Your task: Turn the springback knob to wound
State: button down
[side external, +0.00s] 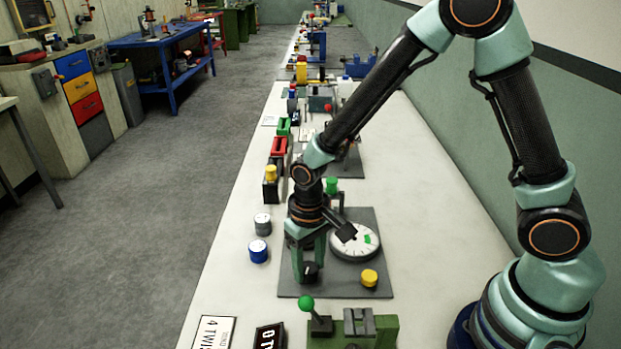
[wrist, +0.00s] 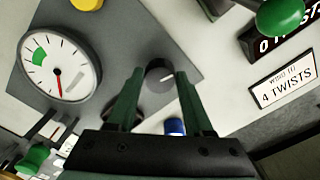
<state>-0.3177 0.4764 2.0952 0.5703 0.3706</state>
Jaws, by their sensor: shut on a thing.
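The springback knob is a small dark round knob (side external: 311,271) low on a grey plate (side external: 345,287). It also shows in the wrist view (wrist: 159,76), with a pale pointer line on its face. My gripper (side external: 309,267) points down over it. In the wrist view, the green fingers of my gripper (wrist: 160,78) are shut on the knob from both sides. A round white dial (side external: 347,246) sits beside it on the plate. In the wrist view the dial (wrist: 80,66) has a green band at upper left and a red needle pointing down, outside the band. No "wound" label is readable.
A yellow button (side external: 369,278) is right of the knob. A green-ball lever (side external: 306,303), a black counter (side external: 269,337) and a "4 TWISTS" card (side external: 213,333) lie in front. Blue (side external: 258,252) and grey (side external: 262,225) cylinders stand left. Bare bench lies right of the plate.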

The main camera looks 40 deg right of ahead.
aim_at(309, 268)
jog(key=m, duration=0.3)
jog(key=shift+m, duration=0.4)
jog(key=shift+a+m, duration=0.1)
jog(key=shift+m, duration=1.8)
jog(key=shift+w, duration=0.1)
jog(key=shift+c, duration=1.4)
grip_release()
jog(key=shift+r, duration=0.1)
notch_tip(309, 268, up, 12)
jog(key=shift+r, duration=0.1)
